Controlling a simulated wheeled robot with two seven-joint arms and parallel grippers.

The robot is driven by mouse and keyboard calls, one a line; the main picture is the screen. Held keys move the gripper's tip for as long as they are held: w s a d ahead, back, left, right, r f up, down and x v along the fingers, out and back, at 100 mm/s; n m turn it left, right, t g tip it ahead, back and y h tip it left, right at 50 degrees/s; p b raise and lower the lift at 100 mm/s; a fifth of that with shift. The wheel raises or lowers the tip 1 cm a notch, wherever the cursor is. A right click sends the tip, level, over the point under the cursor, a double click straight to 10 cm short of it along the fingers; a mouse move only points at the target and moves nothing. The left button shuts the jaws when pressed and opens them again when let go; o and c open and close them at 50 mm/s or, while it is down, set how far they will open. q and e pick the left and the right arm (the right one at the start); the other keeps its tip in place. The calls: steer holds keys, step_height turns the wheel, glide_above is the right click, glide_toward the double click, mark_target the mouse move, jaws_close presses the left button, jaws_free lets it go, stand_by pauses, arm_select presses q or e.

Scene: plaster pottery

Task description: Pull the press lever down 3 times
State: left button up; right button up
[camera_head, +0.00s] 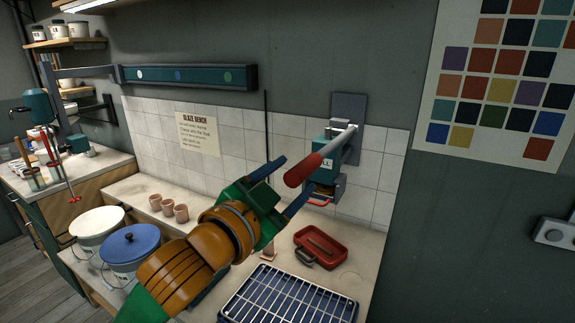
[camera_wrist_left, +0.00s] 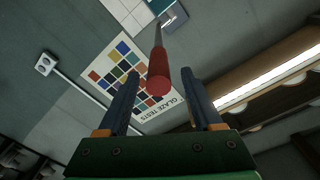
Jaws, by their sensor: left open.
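The press lever is a red handle (camera_head: 303,171) on a grey metal rod, sticking out and slightly down from a teal press (camera_head: 323,170) on the tiled wall. My left gripper (camera_head: 298,173) is open, with its blue fingers at the near end of the handle. In the left wrist view the red handle (camera_wrist_left: 159,72) shows end-on between the two spread fingers (camera_wrist_left: 160,75), with a gap on each side. I cannot tell how deep it lies between them. My right gripper is not in view.
A red tray (camera_head: 321,249) and a wire rack (camera_head: 290,300) lie on the bench below the press. Small clay cups (camera_head: 168,207) and lidded buckets, one with a blue lid (camera_head: 130,243), stand to the left. A thin black rod (camera_head: 266,125) rises behind my gripper.

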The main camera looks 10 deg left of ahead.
mark_target(303, 169)
arm_select(q)
steer(key=x, duration=0.2)
steer(key=p+x, duration=0.1)
steer(key=x, duration=0.2)
steer(key=shift+s+d, duration=0.15)
steer(key=shift+d, duration=0.25)
steer(key=shift+a, duration=0.55)
steer(key=shift+d, duration=0.15)
jaws_close()
